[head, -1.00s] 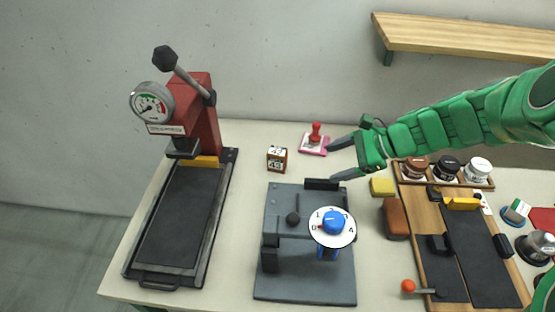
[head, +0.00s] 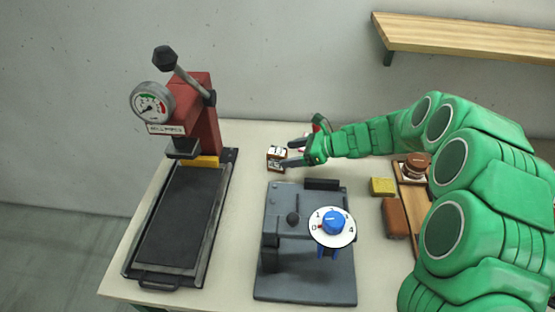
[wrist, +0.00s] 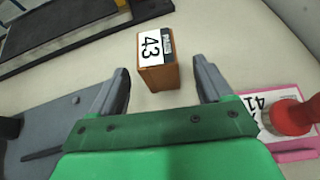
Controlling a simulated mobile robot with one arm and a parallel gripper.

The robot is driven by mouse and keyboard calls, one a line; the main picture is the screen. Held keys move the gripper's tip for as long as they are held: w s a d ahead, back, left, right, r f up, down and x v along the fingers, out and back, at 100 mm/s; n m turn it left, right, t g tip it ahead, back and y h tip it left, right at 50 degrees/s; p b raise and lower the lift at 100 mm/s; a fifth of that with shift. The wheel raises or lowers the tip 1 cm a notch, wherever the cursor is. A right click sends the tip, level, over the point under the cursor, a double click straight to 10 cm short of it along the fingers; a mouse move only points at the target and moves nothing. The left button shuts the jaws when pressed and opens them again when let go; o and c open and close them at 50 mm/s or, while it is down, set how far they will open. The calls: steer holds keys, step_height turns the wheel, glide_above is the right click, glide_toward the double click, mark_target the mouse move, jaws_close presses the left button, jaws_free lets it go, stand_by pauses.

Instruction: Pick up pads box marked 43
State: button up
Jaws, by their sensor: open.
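The pads box (head: 277,153) is a small brown box with a white label on top, standing on the table behind the grey fixture. In the wrist view the pads box (wrist: 158,62) shows the label "43" and stands upright just ahead of my fingertips, roughly centred between them. My gripper (head: 293,153) is open and empty, reaching in from the right, with its fingers at the box's right side. In the wrist view my gripper (wrist: 164,78) has one finger on each side of the gap. In the head view the fingers partly cover the box.
A red stamp (wrist: 294,116) on a pink pad marked 41 lies right of my gripper. The grey fixture (head: 270,215) with a blue dial is in front. A red press (head: 200,120) stands left, with clear table between it and the box.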

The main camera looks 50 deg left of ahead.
mark_target(273, 150)
steer(key=shift+x, duration=3.5)
steer(key=shift+s+r, duration=0.15)
steer(key=shift+r, duration=0.1)
steer(key=c, duration=1.1)
step_height(273, 150, up, 4)
steer(key=shift+f, duration=0.2)
steer(key=s+d+r, duration=0.2)
steer(key=d+r, duration=0.1)
steer(key=d, duration=0.1)
steer(key=s+d+r, duration=0.2)
steer(key=d+r, duration=0.1)
steer(key=d, duration=0.1)
steer(key=s+d+r, duration=0.2)
steer(key=d+r, duration=0.1)
steer(key=d, duration=0.1)
steer(key=shift+s+d+r, duration=0.1)
steer(key=shift+s+r, duration=0.1)
steer(key=shift+s, duration=0.2)
